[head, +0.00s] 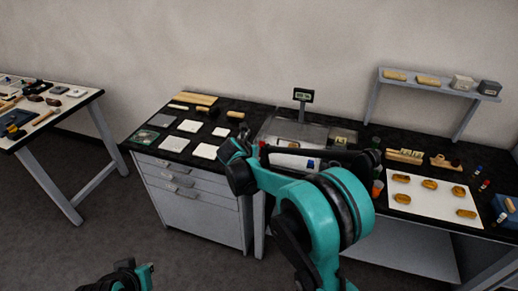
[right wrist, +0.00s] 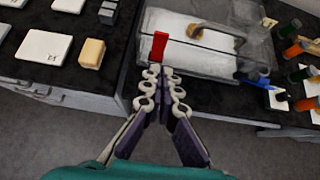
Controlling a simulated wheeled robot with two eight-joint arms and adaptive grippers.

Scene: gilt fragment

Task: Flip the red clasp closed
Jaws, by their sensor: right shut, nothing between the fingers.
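The red clasp (right wrist: 158,46) is a small red tab at the front left of a clear-walled case (right wrist: 205,64). It stands up from the case's front edge. The case also shows in the head view (head: 315,132), partly behind my right arm. My right gripper (right wrist: 161,72) is shut and empty, its fingertips just below the clasp in the right wrist view; whether they touch it I cannot tell. My left gripper (head: 132,272) is low at the bottom left of the head view, away from the bench, and its finger opening is not clear.
White tiles (head: 174,144) and a wooden block (right wrist: 92,53) lie left of the case. Coloured vials (right wrist: 302,46) stand to its right. A scale display (head: 303,95) rises behind. A white sheet with several amber pieces (head: 447,204) and a raised shelf (head: 440,88) are at the right.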

